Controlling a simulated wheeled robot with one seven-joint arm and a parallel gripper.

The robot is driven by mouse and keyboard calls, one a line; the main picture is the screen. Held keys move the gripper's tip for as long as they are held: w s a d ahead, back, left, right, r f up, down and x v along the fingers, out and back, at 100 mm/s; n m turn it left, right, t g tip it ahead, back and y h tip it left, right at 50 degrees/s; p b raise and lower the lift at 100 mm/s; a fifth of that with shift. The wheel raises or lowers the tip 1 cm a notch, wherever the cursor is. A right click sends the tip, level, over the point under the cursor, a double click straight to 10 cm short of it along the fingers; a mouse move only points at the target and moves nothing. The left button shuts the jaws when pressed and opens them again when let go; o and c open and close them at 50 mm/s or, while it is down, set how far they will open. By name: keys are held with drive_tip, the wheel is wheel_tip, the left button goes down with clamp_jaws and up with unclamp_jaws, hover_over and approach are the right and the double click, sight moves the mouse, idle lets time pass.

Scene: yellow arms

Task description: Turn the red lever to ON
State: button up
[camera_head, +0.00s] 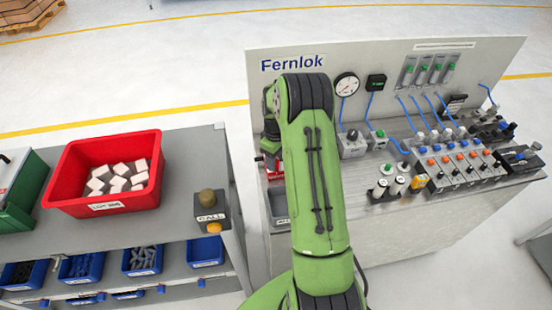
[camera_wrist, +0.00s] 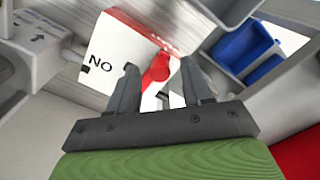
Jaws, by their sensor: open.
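The red lever (camera_wrist: 158,68) shows in the wrist view, tilted, on a red-and-white box (camera_wrist: 104,62). Its white face bears black letters that read as "NO" in this view, which is ON upside down. My gripper (camera_wrist: 157,80) is open, with one dark finger on each side of the lever in the picture. I cannot tell whether either finger touches it. In the head view, my green arm hides the lever and gripper; a bit of red (camera_head: 272,163) shows left of the arm, at the bench's left end.
The grey Fernlok bench (camera_head: 385,215) carries a gauge (camera_head: 347,84), a row of valves (camera_head: 460,165) and blue hoses right of my arm. A cart at left holds a red crate (camera_head: 75,200) of pale blocks and a CALL button box (camera_head: 210,212). The wrist view shows a blue bin (camera_wrist: 243,50).

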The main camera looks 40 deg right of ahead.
clamp_jaws()
idle(0.3)
idle(0.3)
